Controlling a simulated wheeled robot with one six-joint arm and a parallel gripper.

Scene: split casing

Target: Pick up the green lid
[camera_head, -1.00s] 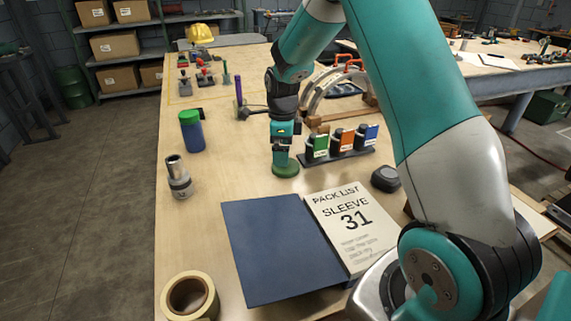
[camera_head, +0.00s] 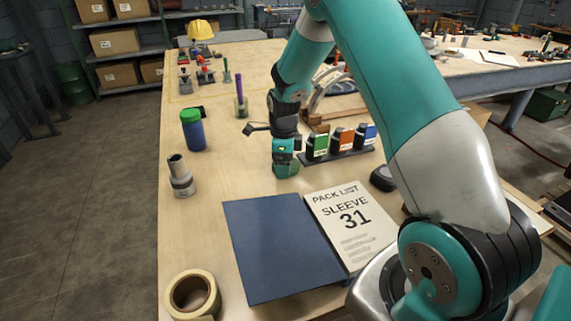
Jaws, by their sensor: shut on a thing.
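The fingertips are small and hard to make out. I cannot tell whether the lid touches the bench. A blue cylinder with a green top (camera_head: 193,131) stands upright further left, apart from my gripper.
The black rack (camera_head: 340,155) with green, orange and blue boxes is close on the right. An open pack-list binder (camera_head: 273,248) lies in front. A grey cylindrical part (camera_head: 181,176) and a tape roll (camera_head: 192,296) stand left. Bench between them is clear.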

